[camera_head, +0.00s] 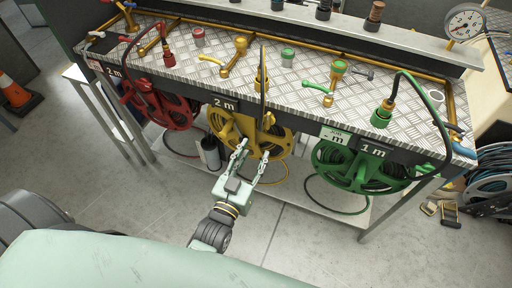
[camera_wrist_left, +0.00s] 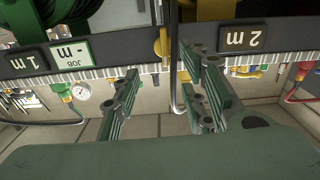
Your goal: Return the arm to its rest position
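My left gripper (camera_head: 252,158) is in the lower middle of the head view, in front of the yellow hose reel (camera_head: 222,122). Its two fingers are spread and nothing shows between them. In the left wrist view my left gripper (camera_wrist_left: 165,85) also has its fingers apart, with the picture upside down. The wrist view shows the bench edge with a "2 m" label (camera_wrist_left: 243,39) behind the fingers. I cannot tell how far the fingertips are from the reel. My right gripper is not in view.
A red reel (camera_head: 165,108) and a green reel (camera_head: 335,165) hang under the metal-topped bench (camera_head: 310,70) on either side of the yellow one. An orange cone (camera_head: 14,92) stands at left. A gauge (camera_head: 465,22) is at upper right. The floor (camera_head: 310,235) before the bench is clear.

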